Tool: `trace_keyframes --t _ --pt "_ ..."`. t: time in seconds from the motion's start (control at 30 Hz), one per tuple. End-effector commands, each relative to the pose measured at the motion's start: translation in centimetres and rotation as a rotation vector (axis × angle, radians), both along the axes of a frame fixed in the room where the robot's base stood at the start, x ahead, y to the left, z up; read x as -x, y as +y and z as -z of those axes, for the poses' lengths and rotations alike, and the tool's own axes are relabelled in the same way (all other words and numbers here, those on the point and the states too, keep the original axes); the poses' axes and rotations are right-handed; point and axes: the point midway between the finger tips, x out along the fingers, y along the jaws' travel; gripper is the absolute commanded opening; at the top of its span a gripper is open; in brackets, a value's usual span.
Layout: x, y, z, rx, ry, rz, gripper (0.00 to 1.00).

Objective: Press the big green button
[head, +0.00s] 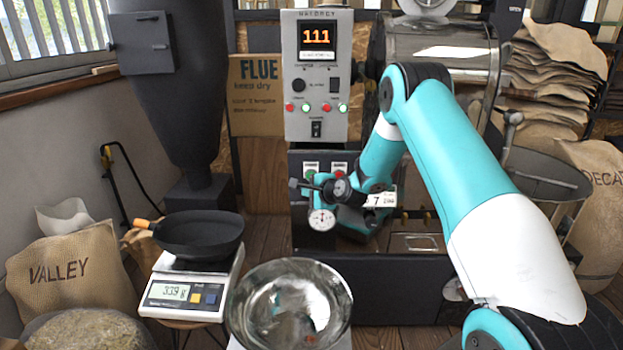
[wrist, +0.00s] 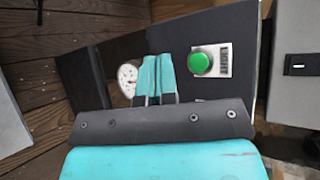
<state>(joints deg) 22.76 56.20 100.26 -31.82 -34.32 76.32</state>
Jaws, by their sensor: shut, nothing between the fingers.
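The big green button (wrist: 199,63) sits on a dark panel (wrist: 222,95) in the wrist view, with a pale label plate beside it. It is a round dome just right of my gripper (wrist: 156,62), with a visible gap between them in the picture. My gripper's teal fingers are shut together with nothing between them. In the head view the button (head: 310,175) shows small on the black front panel below the control box. My gripper (head: 297,184) is close by it there. I cannot tell how far the fingertips are from the panel.
A round white gauge (wrist: 128,77) is left of my fingers. A red button (head: 340,169) is right of the green one. The control box (head: 317,75) above reads 111 and has small red and green buttons. A steel bowl (head: 289,305) and a scale (head: 190,286) with a pan (head: 200,236) stand in front.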

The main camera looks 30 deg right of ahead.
Motion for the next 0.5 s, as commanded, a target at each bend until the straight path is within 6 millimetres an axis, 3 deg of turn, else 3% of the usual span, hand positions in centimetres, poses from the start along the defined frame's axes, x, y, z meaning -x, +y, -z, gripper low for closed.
trace_keyframes --t 0.3,0.5 --pt "-3.6 -2.5 0.1 0.002 -0.003 0.001 0.00" --pt "-4.8 -3.3 0.1 0.001 0.000 0.000 0.00"
